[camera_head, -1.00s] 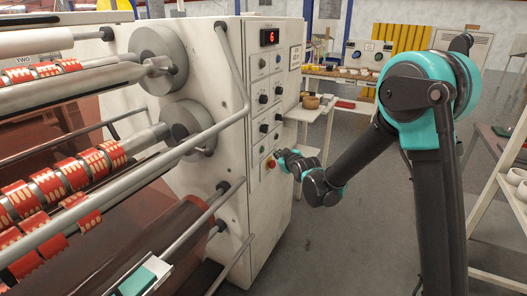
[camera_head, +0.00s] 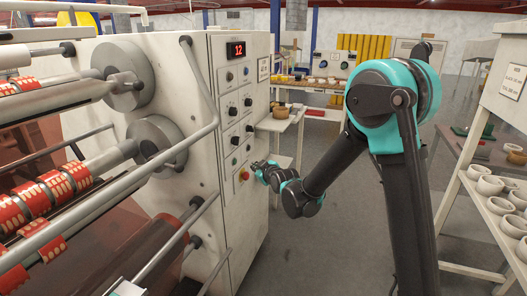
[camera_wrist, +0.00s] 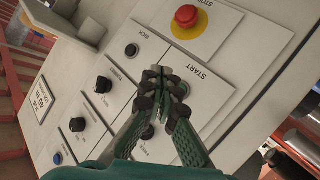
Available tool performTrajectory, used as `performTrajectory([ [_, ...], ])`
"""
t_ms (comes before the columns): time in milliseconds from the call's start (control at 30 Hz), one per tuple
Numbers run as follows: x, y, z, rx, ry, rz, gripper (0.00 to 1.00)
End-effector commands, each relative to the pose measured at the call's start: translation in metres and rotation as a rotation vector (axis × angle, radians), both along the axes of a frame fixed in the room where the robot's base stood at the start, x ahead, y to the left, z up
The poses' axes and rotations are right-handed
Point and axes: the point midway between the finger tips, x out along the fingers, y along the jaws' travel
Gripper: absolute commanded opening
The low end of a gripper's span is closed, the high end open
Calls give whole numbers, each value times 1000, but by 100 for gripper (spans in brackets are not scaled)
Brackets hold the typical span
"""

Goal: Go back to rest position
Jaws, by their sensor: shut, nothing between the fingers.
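The rewinding machine's white control panel (camera_head: 238,110) stands left of centre in the head view, with a lit red display (camera_head: 236,49). My gripper (camera_head: 258,166) is in front of the lower part of the panel. In the wrist view my gripper (camera_wrist: 166,88) is shut and empty, its fingertips together over the panel near the START label. They hide what lies behind them. I cannot tell whether they touch the panel. The red stop button (camera_wrist: 187,17) on its yellow disc is beyond the fingertips. Black knobs (camera_wrist: 103,85) are left of them.
Printed rolls (camera_head: 55,183) and a bent metal rail (camera_head: 212,110) are on the machine at left. A rack with white tape rolls (camera_head: 490,186) stands at right. A bench (camera_head: 318,84) stands at the back. Grey floor (camera_head: 345,235) is clear around my arm.

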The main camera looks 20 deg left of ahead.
Motion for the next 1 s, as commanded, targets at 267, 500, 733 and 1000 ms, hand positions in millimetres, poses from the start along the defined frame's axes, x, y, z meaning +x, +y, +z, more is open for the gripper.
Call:
performTrajectory([
  [267, 5, -53, 1, -18, 75, -71, 0],
  [500, -12, -197, -7, -51, 303, -285, 0],
  [733, -71, -326, -27, -52, 535, -517, 0],
  [1000, -179, -441, -63, -18, 801, -803, 0],
])
